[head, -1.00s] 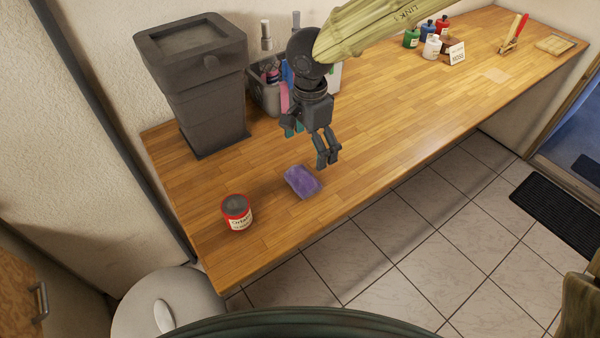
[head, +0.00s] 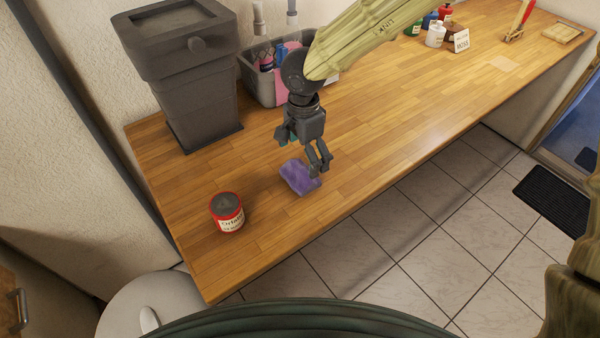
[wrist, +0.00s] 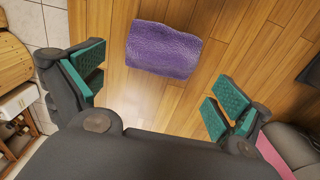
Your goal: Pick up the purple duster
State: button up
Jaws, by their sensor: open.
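The purple duster (head: 297,178) lies flat on the wooden counter, near its front edge. In the wrist view the duster (wrist: 163,50) is a textured purple block on the wood, ahead of and between the open fingers, not touching them. My gripper (head: 302,160) points down above the duster and partly overlaps it in the head view. In the wrist view my gripper (wrist: 155,92) is open and empty, its green pads wide apart.
A red-rimmed can (head: 227,212) stands left of the duster. A dark grey bin (head: 190,85) and a grey caddy of bottles (head: 262,88) stand behind. Several small bottles and a sign (head: 461,41) are farther right. The counter (head: 400,120) between is clear.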

aim_at(300, 166)
jog(key=shift+s+f, duration=0.1)
jog(key=shift+f, duration=0.3)
jog(key=shift+a+f+p, duration=0.15)
jog(key=shift+f+p, duration=0.2)
jog(key=shift+f, duration=0.35)
jog(key=shift+a+f+p, duration=0.15)
jog(key=shift+f+p, duration=0.15)
jog(key=shift+f, duration=1.4)
jog(key=c, duration=0.8)
